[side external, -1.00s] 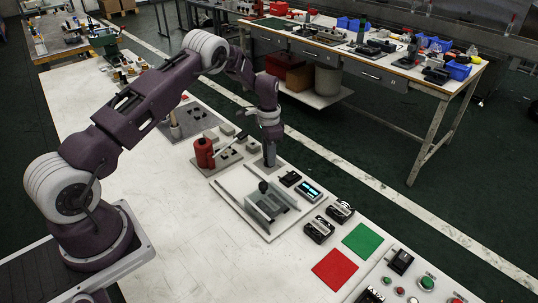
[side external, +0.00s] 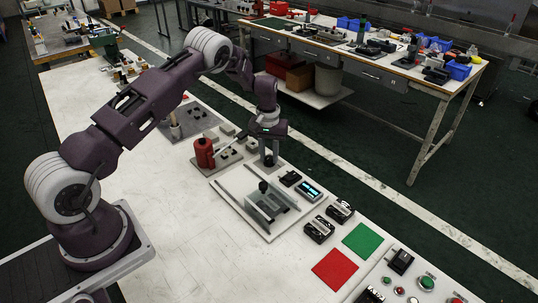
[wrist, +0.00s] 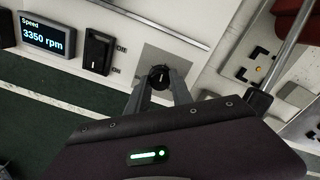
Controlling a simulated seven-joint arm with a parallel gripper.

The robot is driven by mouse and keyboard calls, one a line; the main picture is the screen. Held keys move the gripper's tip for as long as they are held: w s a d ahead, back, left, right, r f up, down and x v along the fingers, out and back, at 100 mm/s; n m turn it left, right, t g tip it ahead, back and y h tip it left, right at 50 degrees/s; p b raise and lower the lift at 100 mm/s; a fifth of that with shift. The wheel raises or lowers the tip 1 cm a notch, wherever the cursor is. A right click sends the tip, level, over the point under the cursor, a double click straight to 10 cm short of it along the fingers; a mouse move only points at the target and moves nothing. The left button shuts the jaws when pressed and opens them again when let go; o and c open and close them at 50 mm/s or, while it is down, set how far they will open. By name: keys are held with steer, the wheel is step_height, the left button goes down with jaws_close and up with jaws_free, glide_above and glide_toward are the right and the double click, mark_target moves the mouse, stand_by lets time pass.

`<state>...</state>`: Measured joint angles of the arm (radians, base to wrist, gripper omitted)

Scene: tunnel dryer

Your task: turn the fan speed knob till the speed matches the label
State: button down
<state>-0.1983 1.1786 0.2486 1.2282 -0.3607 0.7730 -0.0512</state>
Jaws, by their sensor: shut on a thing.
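The fan speed knob (wrist: 159,77) is small, round and black with a pale pointer mark, on a grey square plate (wrist: 181,63) in the wrist view. My gripper (wrist: 160,84) is shut on the knob, one finger on each side; its fingers also show pointing down at the panel in the side view (side external: 269,162). The speed display (wrist: 47,36) reads "Speed 3350 rpm" in the wrist view; in the side view the display (side external: 309,191) is too small to read. I cannot make out a label giving a target speed.
A black rocker switch (wrist: 97,51) with small ON/OFF markings sits between display and knob. A red cylinder (side external: 204,153) with a lever stands left of my gripper in the side view. A clear-walled fixture (side external: 270,204) stands in front. Red and green mats lie further right.

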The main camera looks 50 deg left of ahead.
mark_target(269, 158)
steer(key=shift+n, duration=1.9)
steer(key=c, duration=1.1)
jaws_free()
step_height(269, 158, up, 7)
steer(key=shift+r, duration=0.1)
